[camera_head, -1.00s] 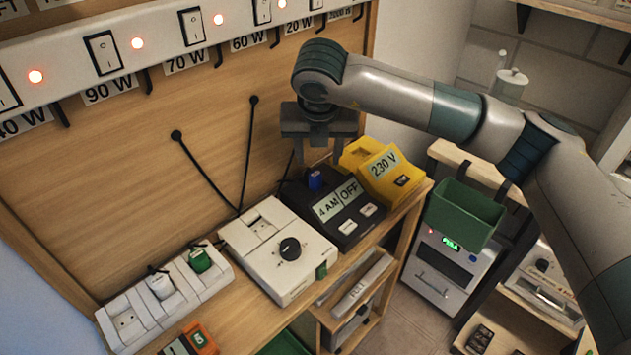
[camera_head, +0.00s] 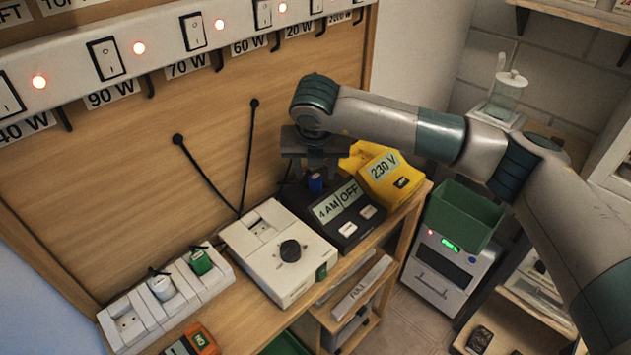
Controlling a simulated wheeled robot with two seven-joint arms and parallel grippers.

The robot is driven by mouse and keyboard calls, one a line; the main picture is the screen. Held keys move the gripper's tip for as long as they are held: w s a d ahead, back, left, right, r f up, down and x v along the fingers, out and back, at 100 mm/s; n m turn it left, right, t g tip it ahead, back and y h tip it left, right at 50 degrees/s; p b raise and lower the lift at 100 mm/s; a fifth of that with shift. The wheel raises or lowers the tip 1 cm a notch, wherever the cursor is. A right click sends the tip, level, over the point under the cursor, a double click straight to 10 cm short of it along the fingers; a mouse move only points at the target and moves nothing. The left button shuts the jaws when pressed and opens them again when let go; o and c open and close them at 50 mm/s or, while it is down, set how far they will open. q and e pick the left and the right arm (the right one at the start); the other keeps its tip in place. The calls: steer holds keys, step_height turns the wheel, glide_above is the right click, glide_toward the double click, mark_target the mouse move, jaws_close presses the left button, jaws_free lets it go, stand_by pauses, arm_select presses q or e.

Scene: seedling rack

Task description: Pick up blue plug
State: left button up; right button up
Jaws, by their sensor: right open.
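The blue plug (camera_head: 316,183) sits upright in the black timer box (camera_head: 345,226), whose labels read 4 AM and OFF. My right gripper (camera_head: 315,173) points down with its jaws open around or just above the plug. Its near finger and body hide part of the plug and of the socket behind it, and I cannot tell whether the fingers touch it. My left gripper is not in view.
A yellow 230 V box (camera_head: 381,178) stands close to the right of the timer. A white dial box (camera_head: 280,255) stands to the left. A power strip (camera_head: 128,322) with white and green plugs lies farther left. The wooden back panel (camera_head: 130,180) rises behind.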

steer(key=shift+x, duration=0.75)
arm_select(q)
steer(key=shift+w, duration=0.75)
arm_select(e)
steer(key=shift+c, duration=0.6)
steer(key=c, duration=1)
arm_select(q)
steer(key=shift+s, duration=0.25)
arm_select(e)
steer(key=shift+c, duration=0.2)
steer(key=shift+r, duration=0.1)
